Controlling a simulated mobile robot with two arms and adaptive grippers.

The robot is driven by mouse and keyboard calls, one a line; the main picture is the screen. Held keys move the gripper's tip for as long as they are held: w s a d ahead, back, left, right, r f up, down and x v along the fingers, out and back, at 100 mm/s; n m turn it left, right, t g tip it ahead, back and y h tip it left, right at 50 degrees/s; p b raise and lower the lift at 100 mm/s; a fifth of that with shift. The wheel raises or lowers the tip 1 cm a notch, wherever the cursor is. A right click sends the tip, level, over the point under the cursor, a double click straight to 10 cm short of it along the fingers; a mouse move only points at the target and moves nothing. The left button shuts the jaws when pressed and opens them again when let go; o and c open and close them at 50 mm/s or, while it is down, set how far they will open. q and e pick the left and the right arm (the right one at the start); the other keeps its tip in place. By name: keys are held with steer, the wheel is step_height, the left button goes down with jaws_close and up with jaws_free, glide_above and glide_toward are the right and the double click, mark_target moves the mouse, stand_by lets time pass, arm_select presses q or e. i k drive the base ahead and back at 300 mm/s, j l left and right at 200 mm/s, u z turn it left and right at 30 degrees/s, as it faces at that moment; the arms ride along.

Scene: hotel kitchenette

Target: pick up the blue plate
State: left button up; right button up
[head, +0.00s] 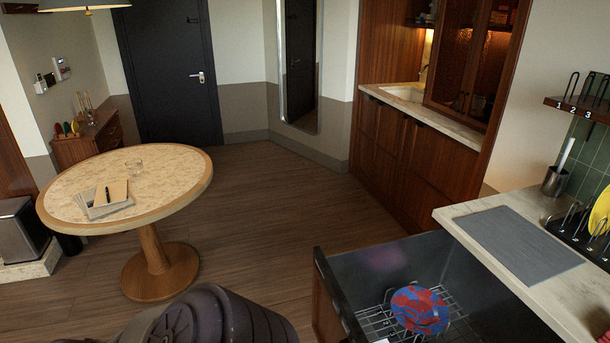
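A blue plate with red patches (420,309) sits in the wire rack of an open dark drawer (390,259) at the lower right of the head view. It leans in the rack, with its patterned face toward me. Neither of my grippers shows in this view. A dark, rounded part at the bottom centre looks like part of my own body.
A counter with a grey mat (516,245) stands right of the drawer. A black rack (582,234) holds a yellow plate (600,212), near a metal utensil cup (555,181). A round table (170,185) stands at left. The floor between is clear.

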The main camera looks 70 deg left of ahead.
mark_target(421, 310)
steer(key=u, duration=1.25)
